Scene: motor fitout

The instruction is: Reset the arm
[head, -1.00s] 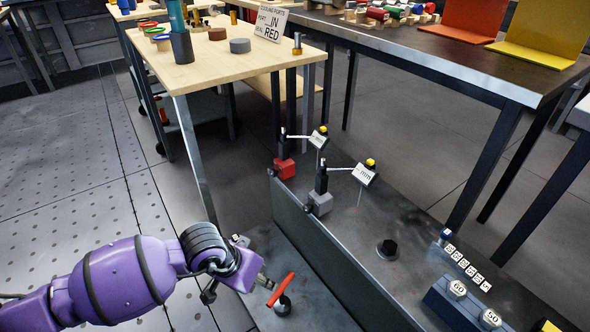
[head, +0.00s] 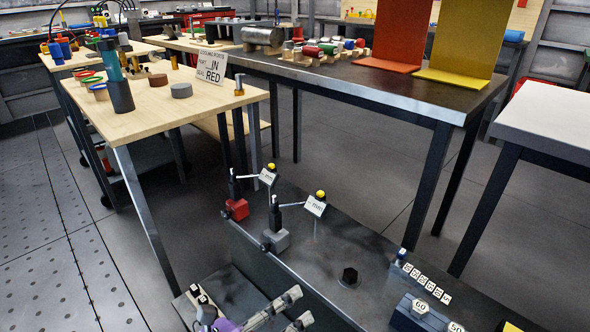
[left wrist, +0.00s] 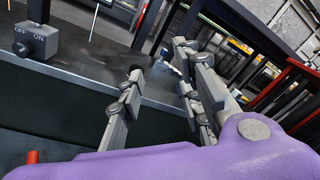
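My left gripper (head: 297,309) is at the bottom of the head view, low beside the near edge of the dark metal bench (head: 320,255). In the left wrist view its two fingers (left wrist: 162,62) stand apart with nothing between them. The purple arm is mostly below the head view. The right gripper is in neither view.
The grey base with OFF/ON marks (left wrist: 40,42) is near the fingers. A wooden table (head: 145,118) and a dark table (head: 340,85) stand behind.

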